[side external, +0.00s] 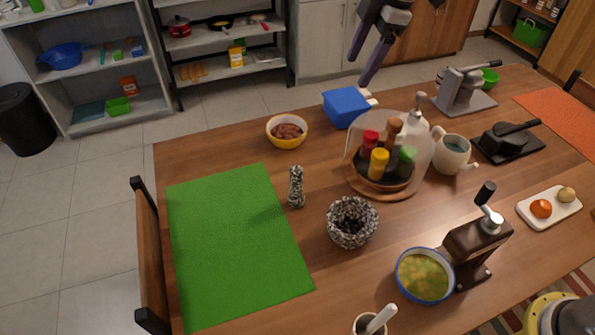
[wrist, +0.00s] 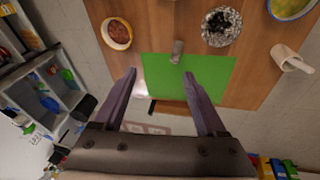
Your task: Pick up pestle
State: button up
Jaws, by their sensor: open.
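A grey speckled stone pestle (side external: 296,187) stands upright on the wooden table beside the right edge of the green mat. It also shows in the wrist view (wrist: 177,51), near the mat's upper edge. A matching speckled mortar (side external: 352,222) stands apart from it to the right; the wrist view shows this mortar (wrist: 222,27) with dark contents. My gripper (side external: 359,70) is high above the far side of the table, well away from the pestle. In the wrist view its two fingers (wrist: 160,73) are spread with nothing between them.
The green mat (side external: 230,240) is bare. A yellow bowl of beans (side external: 287,132), a blue box (side external: 347,107) and a spice carousel (side external: 381,188) with a clear cover stand behind.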

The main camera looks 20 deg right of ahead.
jog(key=w+a+f+n+g, duration=0.1)
jog(key=w+a+f+g, duration=0.15)
jog(key=a+f, duration=0.65)
send_near(296, 182)
jog(key=shift+n+h, duration=0.3)
jog(key=shift+h, duration=0.1)
jog(key=f, duration=0.2)
jog(key=w+f, duration=0.1)
jog(key=f, duration=0.3)
jog(key=shift+w+f, duration=0.1)
jog(key=shift+w, duration=0.3)
jog(key=shift+s+a+f, duration=0.1)
jog(key=shift+a+f, duration=0.1)
jog(key=shift+f, duration=0.75)
jog(key=shift+w+a+f, duration=0.1)
jog(key=shift+a+f, duration=0.15)
jog(key=shift+f, duration=0.7)
jog(key=shift+s+a+f, duration=0.1)
jog(key=shift+a+f, duration=0.1)
jog(key=shift+f, duration=0.75)
grip_shut()
